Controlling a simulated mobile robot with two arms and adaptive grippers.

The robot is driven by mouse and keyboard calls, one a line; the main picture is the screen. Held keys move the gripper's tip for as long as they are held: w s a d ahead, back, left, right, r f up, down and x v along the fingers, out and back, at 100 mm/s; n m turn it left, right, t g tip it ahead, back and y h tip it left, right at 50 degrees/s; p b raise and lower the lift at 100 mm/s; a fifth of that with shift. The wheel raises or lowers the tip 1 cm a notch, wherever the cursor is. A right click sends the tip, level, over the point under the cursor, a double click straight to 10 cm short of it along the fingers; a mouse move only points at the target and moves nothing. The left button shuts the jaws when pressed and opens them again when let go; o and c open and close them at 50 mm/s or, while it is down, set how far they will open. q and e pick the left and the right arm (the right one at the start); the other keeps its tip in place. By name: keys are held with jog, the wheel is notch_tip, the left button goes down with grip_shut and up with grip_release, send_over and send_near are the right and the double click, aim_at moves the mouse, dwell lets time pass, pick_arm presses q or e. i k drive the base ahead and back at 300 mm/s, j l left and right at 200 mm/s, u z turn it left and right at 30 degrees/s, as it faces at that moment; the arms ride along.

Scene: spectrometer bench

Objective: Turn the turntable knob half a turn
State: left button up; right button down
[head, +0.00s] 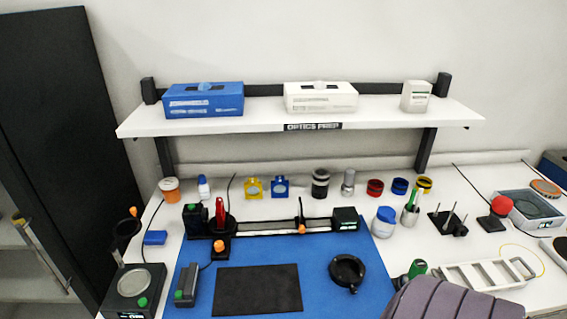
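A small black stand with a round base (226,228) holds an upright red piece (220,211) at the left end of a rail assembly. An orange knob (219,246) sits on a black block just in front of it. A black box (135,288) at the front left carries a round grey plate (133,282) and a green knob (142,302). I cannot tell for sure which of these is the turntable knob. Neither of my grippers is in view, and nothing is touching these knobs.
A black rail (275,227) runs along the back of a blue mat (325,255). A black pad (258,289) and a black ring (347,270) lie on the mat. A grey ribbed chair back (450,302) blocks the front right. A white shelf (380,118) overhangs the rear.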

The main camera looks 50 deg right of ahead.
aim_at(219, 246)
jog(key=z, duration=1.4)
